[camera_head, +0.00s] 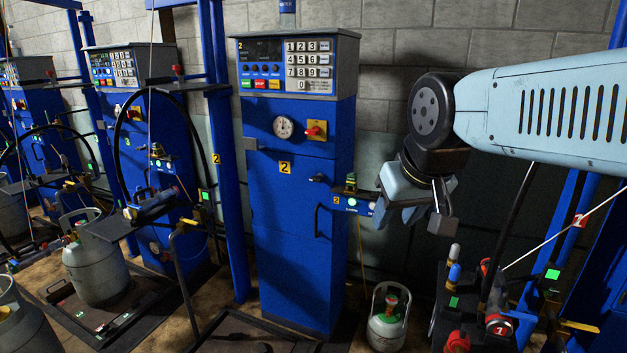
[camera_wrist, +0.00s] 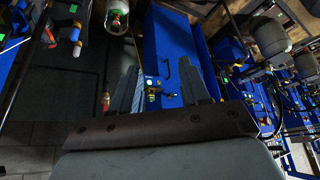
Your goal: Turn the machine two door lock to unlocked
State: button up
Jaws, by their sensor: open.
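Machine two (camera_head: 290,225) is a tall blue cabinet with yellow "2" labels, in the middle of the head view. A small dark lock or latch (camera_head: 317,179) sits on the upper right of its front, above a black bar handle (camera_head: 317,220). I cannot read the lock's position. My gripper (camera_head: 410,222) hangs to the right of the cabinet, apart from the lock, open and with nothing seen between its fingers. In the wrist view, my open gripper (camera_wrist: 160,66) has the blue cabinet (camera_wrist: 165,30) beyond its fingertips; the lock is too small to make out there.
A valve bracket (camera_head: 352,202) with a green light sticks out from the cabinet's right side, near my gripper. A small gas cylinder (camera_head: 388,318) stands on the floor below. A blue post (camera_head: 222,150) stands left of the cabinet. More machines stand farther left.

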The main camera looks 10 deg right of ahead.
jog(key=shift+o, duration=0.8)
jog(key=shift+w, duration=0.2)
jog(key=o, duration=0.3)
jog(key=w+a, duration=0.1)
jog(key=w, duration=0.3)
jog(key=w+a+t+y, duration=0.1)
jog(key=w, duration=0.4)
jog(key=w+a+m+y, duration=0.1)
jog(key=w, duration=0.4)
jog(key=shift+w+a+r+t, duration=0.1)
jog(key=shift+r+t, duration=0.3)
jog(key=shift+o, duration=0.2)
jog(key=w+a+f+m+t, duration=0.1)
jog(key=w+f, duration=0.1)
jog(key=w, duration=0.6)
jog(key=w+a+f+m+t, duration=0.1)
jog(key=w+f, duration=0.1)
jog(key=w, duration=0.6)
jog(key=m+t+h, duration=0.4)
jog(key=t+h, duration=0.1)
jog(key=h, duration=0.8)
send_near(315, 180)
jog(key=x, duration=0.9)
jog(key=shift+w+d, duration=0.15)
jog(key=shift+w, duration=0.2)
jog(key=c, duration=1.1)
